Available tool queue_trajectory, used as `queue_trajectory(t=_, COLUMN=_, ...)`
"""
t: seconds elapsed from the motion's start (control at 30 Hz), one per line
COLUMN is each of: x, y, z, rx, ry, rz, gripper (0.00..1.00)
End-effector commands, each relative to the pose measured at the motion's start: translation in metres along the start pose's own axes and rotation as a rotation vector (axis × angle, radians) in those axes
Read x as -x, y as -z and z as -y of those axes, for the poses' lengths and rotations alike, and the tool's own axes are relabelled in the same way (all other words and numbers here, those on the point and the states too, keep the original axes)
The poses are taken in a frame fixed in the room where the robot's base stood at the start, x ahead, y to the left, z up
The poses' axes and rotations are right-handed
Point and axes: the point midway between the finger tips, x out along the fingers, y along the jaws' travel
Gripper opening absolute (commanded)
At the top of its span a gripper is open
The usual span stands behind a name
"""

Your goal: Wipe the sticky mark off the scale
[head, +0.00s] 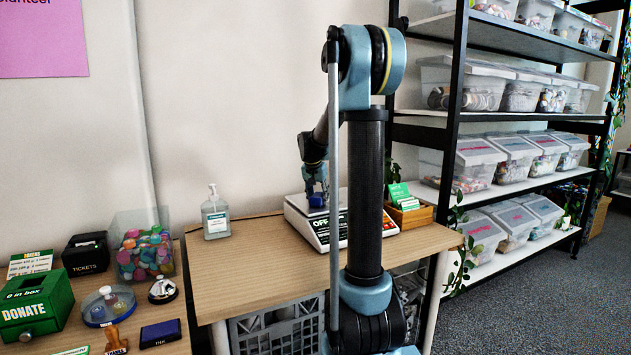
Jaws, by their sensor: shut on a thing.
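The scale (322,241) is a white box with a pale top plate, and it stands on the wooden table. Dark lettering shows on its front, partly hidden behind my arm. My gripper (317,188) points down over the scale's top plate, left of my arm's upright link. It is shut on a small blue thing (317,201), too small here to name surely. The blue thing is at or just above the plate; I cannot tell whether it touches. I cannot make out the sticky mark on the scale.
A pump bottle (215,217) stands at the table's (258,262) back left. A wooden box of green cards (408,214) stands right of the scale. A lower table at left holds a green donation box (36,306) and a clear bin (143,250). Shelves (520,118) stand at right.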

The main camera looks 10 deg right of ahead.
Motion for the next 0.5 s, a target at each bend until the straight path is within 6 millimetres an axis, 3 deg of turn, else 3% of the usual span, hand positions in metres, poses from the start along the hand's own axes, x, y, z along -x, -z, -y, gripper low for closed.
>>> queue_trajectory(t=0.1, x=0.018, y=0.008, z=-0.002, rx=-0.002, ry=-0.001, rz=0.000, gripper=0.13)
queue_trajectory(t=0.5, x=0.050, y=0.023, z=-0.003, rx=-0.003, ry=-0.001, rz=-0.001, gripper=0.13)
